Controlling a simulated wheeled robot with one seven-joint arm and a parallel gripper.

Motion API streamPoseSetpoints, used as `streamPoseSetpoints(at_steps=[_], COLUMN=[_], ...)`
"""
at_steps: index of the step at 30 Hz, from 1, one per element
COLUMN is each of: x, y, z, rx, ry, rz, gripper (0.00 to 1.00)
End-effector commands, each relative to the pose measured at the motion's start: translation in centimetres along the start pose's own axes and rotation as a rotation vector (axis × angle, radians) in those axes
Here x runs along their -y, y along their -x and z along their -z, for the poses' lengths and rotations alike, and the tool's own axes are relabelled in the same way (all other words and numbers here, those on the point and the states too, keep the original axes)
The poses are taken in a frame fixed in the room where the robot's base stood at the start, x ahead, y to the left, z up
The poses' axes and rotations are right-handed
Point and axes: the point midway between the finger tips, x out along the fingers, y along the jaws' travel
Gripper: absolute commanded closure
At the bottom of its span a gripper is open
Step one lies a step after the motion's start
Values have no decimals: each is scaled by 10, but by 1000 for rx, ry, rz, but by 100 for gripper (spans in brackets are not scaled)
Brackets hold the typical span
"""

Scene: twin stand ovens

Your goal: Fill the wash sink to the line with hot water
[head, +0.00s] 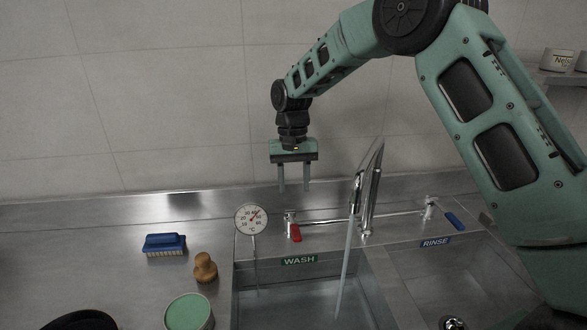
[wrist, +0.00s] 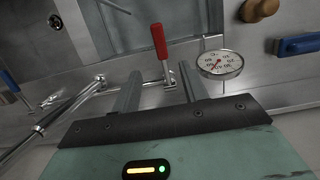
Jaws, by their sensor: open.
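The wash sink (head: 240,280) holds water, and a stream (head: 346,265) runs into it from the tall faucet (head: 368,195). I cannot make out a fill line. The red hot tap handle (head: 296,233) is left of the faucet; it also shows in the wrist view (wrist: 159,42). A dial thermometer (head: 251,219) stands at the sink's back left, its stem reaching down into the sink; its dial shows in the wrist view (wrist: 220,64). My gripper (head: 294,190) is open and empty, pointing down above the red handle. In the wrist view the handle appears beyond the fingertips (wrist: 160,80), between them.
The rinse sink (head: 415,268) is at the right, with a blue tap handle (head: 455,220) behind it. A blue brush (head: 165,244), a wooden knob-shaped thing (head: 205,267) and a green-topped tin (head: 188,312) sit on the left counter. The tiled wall is behind.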

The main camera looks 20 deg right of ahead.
Motion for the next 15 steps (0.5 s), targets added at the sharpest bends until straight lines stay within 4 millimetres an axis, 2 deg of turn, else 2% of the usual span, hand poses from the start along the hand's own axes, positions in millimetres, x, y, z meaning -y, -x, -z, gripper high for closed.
streamPoseSetpoints(at_steps=[6,10,15], x=[0,0,0], y=[38,49,54], z=[2,1,0], rx=[-4,-2,1], ry=[0,0,0], rz=[1,0,-1], gripper=[56,56,56])
